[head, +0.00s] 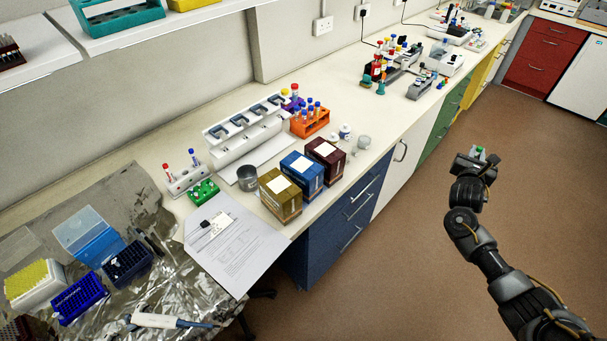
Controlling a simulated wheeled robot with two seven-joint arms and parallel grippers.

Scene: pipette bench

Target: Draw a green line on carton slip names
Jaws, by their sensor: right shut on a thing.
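Three cartons stand in a row near the bench's front edge: a mustard carton (281,198), a blue carton (302,175) and a dark red carton (326,160). Each has a white slip on its top: one on the mustard carton (278,184), one on the blue (301,164), one on the dark red (324,148). Names on the slips are too small to read. My right gripper (482,162) is over the floor, right of the bench and apart from the cartons. It is shut on a small green thing (478,150), mostly hidden by the fingers. My left gripper is out of view.
A metal cup (247,178) stands left of the cartons, and small white pots (345,131) stand behind them. An orange tube rack (310,121) is farther back. A printed sheet (245,255) overhangs the front edge. Floor between bench and right arm is clear.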

